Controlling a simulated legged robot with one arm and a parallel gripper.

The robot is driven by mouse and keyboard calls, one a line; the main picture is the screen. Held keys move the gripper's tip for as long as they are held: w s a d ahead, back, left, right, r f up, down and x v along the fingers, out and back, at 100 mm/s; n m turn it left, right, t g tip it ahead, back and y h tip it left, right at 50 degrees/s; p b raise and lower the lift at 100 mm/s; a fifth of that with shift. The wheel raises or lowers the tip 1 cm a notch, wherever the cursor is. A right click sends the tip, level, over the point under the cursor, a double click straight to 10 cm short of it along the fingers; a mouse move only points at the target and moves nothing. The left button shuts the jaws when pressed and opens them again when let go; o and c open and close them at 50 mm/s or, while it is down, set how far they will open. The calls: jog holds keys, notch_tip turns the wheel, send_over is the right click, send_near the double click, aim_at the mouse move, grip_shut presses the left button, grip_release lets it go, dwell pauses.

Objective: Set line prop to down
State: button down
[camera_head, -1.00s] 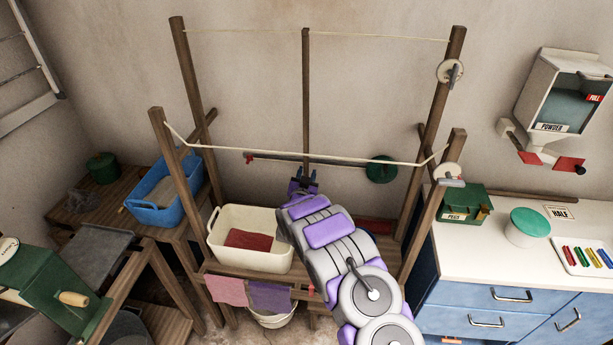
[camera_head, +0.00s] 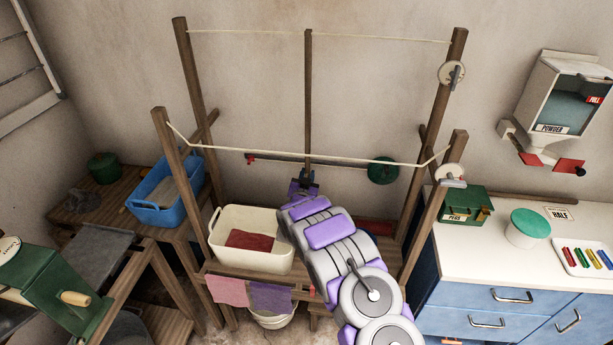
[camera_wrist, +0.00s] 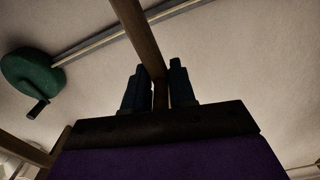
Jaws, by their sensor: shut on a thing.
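The line prop is a thin brown wooden pole (camera_head: 308,95) that stands upright in the middle of the wooden frame, its top at the rear line (camera_head: 380,37). My gripper (camera_head: 306,178) is at the pole's lower part, behind the front line. In the wrist view the pole (camera_wrist: 140,35) runs down between the two dark fingers of my gripper (camera_wrist: 160,88), which are shut on it. The pole's bottom end is hidden behind my arm.
A cream tub (camera_head: 225,258) with red cloth stands left of my arm. The front line (camera_head: 250,153) crosses above my gripper. A rail with a green disc (camera_head: 383,171) runs along the wall. Frame posts (camera_head: 437,105) stand at both sides.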

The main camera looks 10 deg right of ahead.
jog(key=shift+r, duration=0.2)
jog(key=shift+d, duration=0.35)
jog(key=s+d+f+m+p, duration=0.1)
jog(key=s+d+m, duration=0.1)
jog(key=d, duration=0.4)
jog(key=s+d+f+m+p, duration=0.1)
jog(key=s+d+f+m, duration=0.1)
jog(key=d, duration=0.4)
jog(key=shift+d+m+p, duration=0.15)
jog(key=shift+m+p, duration=0.15)
jog(key=shift+m, duration=0.5)
jog(key=c, duration=1.1)
grip_release()
jog(key=shift+d, duration=0.15)
jog(key=shift+d+f, duration=0.15)
jog(key=shift+f, duration=0.1)
jog(key=shift+a, duration=0.35)
